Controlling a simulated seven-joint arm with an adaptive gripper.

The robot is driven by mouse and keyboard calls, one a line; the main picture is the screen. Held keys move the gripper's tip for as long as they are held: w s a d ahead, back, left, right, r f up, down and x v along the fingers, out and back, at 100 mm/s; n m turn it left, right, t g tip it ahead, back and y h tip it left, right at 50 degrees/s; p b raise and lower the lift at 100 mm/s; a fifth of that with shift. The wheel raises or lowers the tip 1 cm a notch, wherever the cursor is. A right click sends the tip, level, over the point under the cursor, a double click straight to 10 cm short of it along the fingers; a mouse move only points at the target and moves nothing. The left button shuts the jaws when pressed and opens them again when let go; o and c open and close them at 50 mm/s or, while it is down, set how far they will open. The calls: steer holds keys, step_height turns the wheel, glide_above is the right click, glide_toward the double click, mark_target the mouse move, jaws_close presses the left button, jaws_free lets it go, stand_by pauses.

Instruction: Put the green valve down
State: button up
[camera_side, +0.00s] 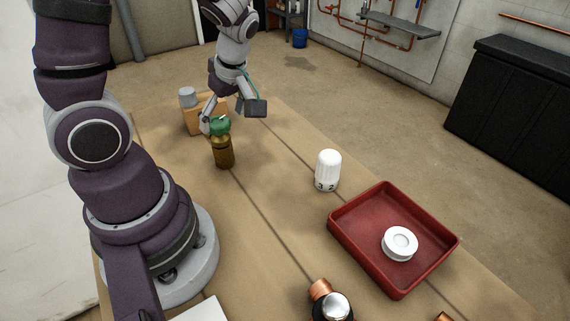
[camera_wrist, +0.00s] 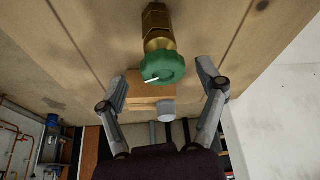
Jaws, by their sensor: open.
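The green valve has a green knob (camera_side: 219,125) on a brass body (camera_side: 223,152). It stands upright on the wooden workbench in the side view. In the wrist view the green valve (camera_wrist: 161,67) shows at the top middle, ahead of the fingers. My gripper (camera_side: 231,118) is open and stands close by the knob, with one finger on each side of it in the side view. In the wrist view my gripper (camera_wrist: 163,95) has its fingers spread wide with nothing held between them. Whether a finger touches the knob is unclear.
A wooden block (camera_side: 192,117) with a grey cylinder (camera_side: 187,97) stands behind the valve. A white thermostat head (camera_side: 327,170) stands mid-bench. A red tray (camera_side: 345,244) holds a white roll (camera_side: 399,243). A copper-and-black fitting (camera_side: 331,304) is at the front. Bench between valve and tray is mostly clear.

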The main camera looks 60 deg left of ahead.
steer(key=d+r+m+t+h, duration=0.2)
steer(key=d+r+m, duration=0.3)
steer(key=m, duration=0.5)
steer(key=s+d+r+m+t+h, duration=0.1)
steer(key=d+r+m+t+h, duration=0.1)
steer(key=d+r+m+t, duration=0.2)
steer(key=d+r+m, duration=0.1)
steer(key=d+m, duration=0.2)
steer(key=m, duration=0.3)
steer(key=shift+m+h, duration=0.3)
steer(key=shift+m, duration=0.1)
